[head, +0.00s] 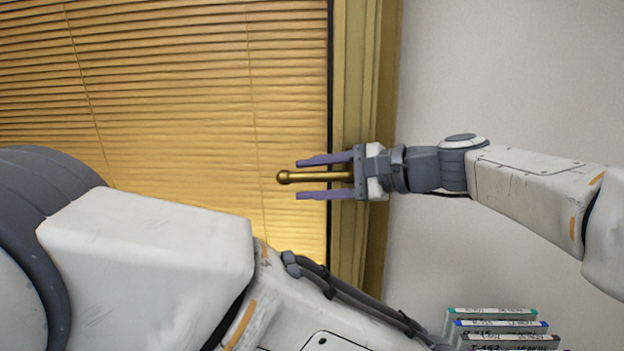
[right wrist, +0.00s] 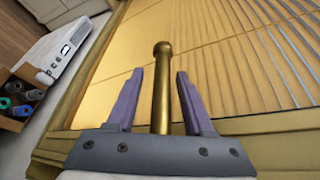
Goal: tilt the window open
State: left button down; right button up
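The window (head: 165,90) fills the left of the head view, covered by yellow slatted blinds, with a gold-coloured frame (head: 352,90) at its right side. A brass handle (head: 312,177) with a round knob end lies horizontal in the head view, pointing left. My right gripper (head: 312,178) is open around the handle, one purple finger above and one below, with gaps on both sides. The right wrist view shows the handle (right wrist: 162,90) standing between the two fingers, touching neither. The handle's base is hidden behind the gripper. My left gripper is not in view.
Stacked labelled boxes (head: 497,322) stand at the bottom right of the head view. A plain grey wall (head: 510,75) is right of the frame. The right wrist view shows a box of dark rolls (right wrist: 18,98) and a white device (right wrist: 60,55) at the left.

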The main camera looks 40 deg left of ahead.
jog(key=shift+w+d, duration=0.1)
jog(key=shift+d, duration=0.1)
jog(key=b+v, duration=0.3)
jog(key=v, duration=0.7)
